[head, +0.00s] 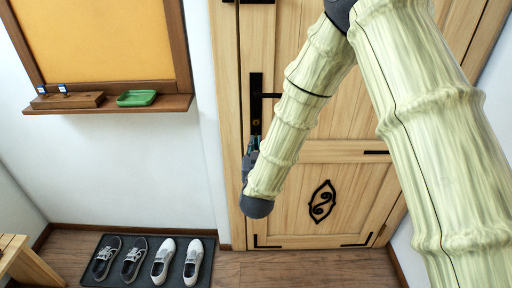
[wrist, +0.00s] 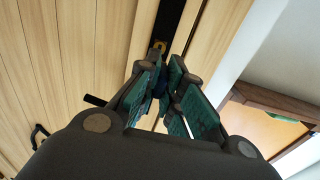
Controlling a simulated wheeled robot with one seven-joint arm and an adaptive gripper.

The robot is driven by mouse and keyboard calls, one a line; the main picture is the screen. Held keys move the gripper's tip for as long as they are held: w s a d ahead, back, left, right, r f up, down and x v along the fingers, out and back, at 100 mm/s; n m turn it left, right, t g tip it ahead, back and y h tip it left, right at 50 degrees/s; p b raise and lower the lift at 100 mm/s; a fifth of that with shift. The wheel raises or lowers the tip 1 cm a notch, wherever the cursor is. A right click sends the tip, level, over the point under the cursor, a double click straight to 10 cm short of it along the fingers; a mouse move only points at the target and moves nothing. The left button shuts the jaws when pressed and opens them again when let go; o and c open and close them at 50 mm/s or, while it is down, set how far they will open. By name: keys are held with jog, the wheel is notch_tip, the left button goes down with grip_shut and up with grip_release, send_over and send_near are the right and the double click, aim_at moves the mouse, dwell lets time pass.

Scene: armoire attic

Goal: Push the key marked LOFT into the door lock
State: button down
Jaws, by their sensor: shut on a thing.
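My gripper (head: 252,145) is at the black lock plate (head: 255,108) on the wooden door, near the plate's lower end. In the wrist view its green-padded fingers (wrist: 165,78) are close together on a small dark blue thing (wrist: 163,83), probably a key's head; most of it is hidden and no marking can be read. A brass-coloured lock (wrist: 158,46) shows on the black plate just beyond the fingertips. I cannot tell whether the held key touches the lock or is in it.
A black door handle (head: 270,95) sticks out right of the plate. A wooden block (head: 66,101) with two blue-tagged keys and a green tray (head: 137,98) are on the ledge at the left. Shoes stand on a dark mat (head: 213,243) below. The floor before the door is clear.

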aim_at(256, 136)
jog(key=shift+w, duration=2.75)
jog(key=shift+w+b, duration=0.3)
jog(key=shift+w, duration=1.55)
jog(key=c, duration=1.5)
grip_release()
jog(key=shift+s, duration=0.1)
jog(key=s, duration=1.1)
jog(key=shift+s, duration=0.4)
